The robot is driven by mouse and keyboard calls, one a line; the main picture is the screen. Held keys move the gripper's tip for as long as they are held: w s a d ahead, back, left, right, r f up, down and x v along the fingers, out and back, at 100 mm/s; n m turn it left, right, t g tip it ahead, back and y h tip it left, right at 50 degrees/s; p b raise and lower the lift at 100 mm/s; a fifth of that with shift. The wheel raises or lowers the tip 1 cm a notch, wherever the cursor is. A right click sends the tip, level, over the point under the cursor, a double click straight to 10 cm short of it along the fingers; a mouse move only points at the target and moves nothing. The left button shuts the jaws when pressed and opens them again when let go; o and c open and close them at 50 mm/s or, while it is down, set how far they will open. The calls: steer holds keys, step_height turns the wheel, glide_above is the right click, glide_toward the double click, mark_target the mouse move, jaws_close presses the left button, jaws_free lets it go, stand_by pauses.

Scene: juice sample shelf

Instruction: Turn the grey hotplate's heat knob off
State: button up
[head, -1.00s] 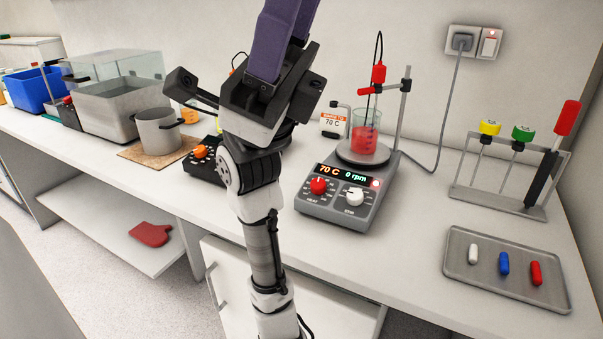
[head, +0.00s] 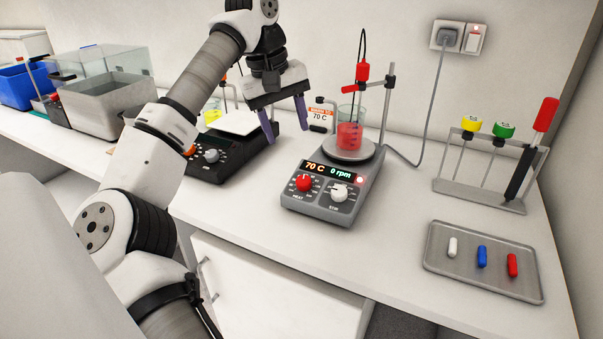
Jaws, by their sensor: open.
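The grey hotplate (head: 328,207) stands on the bench right of centre. Its red heat knob (head: 304,183) is at the front left of the panel, and its white stir knob (head: 339,193) is to the right. The display (head: 327,170) reads 70 C and 0 rpm, with a red light lit beside it. A beaker of red liquid (head: 349,135) sits on the plate, with a red-topped probe on a stand above. My gripper (head: 287,136) is open and empty, fingers pointing down, left of the hotplate and apart from the knob.
A black hotplate (head: 222,167) with a grey knob stands to the left, partly behind my arm. A tray (head: 440,266) of stir bars and a rack (head: 470,197) are at right. The hotplate's cable runs to the wall socket (head: 447,38).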

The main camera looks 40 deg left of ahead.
mark_target(303, 180)
steer(key=p+x, duration=0.1)
steer(key=x, duration=1.2)
steer(key=shift+w+d+r, duration=0.1)
steer(key=shift+w+d, duration=0.05)
steer(key=c, duration=1)
